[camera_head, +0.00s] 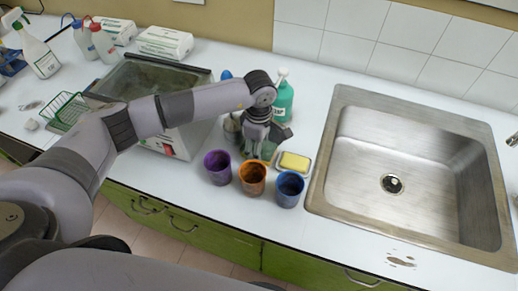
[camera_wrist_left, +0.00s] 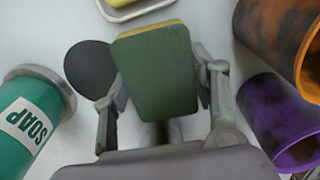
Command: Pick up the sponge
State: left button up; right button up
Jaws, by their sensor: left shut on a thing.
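The sponge (camera_wrist_left: 155,72) has a dark green face and a thin yellow edge. In the left wrist view it stands between the fingers of my left gripper (camera_wrist_left: 160,100), which is shut on it. In the head view my left gripper (camera_head: 260,148) points down at the counter, between the green soap bottle and the cups. There the sponge is mostly hidden by the gripper. I cannot tell whether it touches the counter. My right gripper is not in view.
A yellow block (camera_head: 294,161) lies in a small dish beside the gripper. Purple (camera_head: 217,168), orange (camera_head: 252,178) and blue (camera_head: 289,189) cups stand in front. The green soap bottle (camera_head: 283,98) stands behind. A dark round thing (camera_wrist_left: 88,70) is close by. The sink (camera_head: 400,175) is to the right.

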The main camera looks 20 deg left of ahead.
pick_arm(q)
jog(key=shift+r, duration=0.1)
jog(key=shift+c, duration=0.2)
jog(key=shift+w+r, duration=0.1)
jog(key=shift+r, duration=0.45)
notch_tip(320, 180, up, 19)
jog(key=b, duration=0.4)
jog(key=shift+b, duration=0.35)
jog(key=shift+o, duration=0.6)
jog(key=shift+f, duration=0.1)
jog(key=c, duration=0.4)
jog(key=shift+c, duration=0.2)
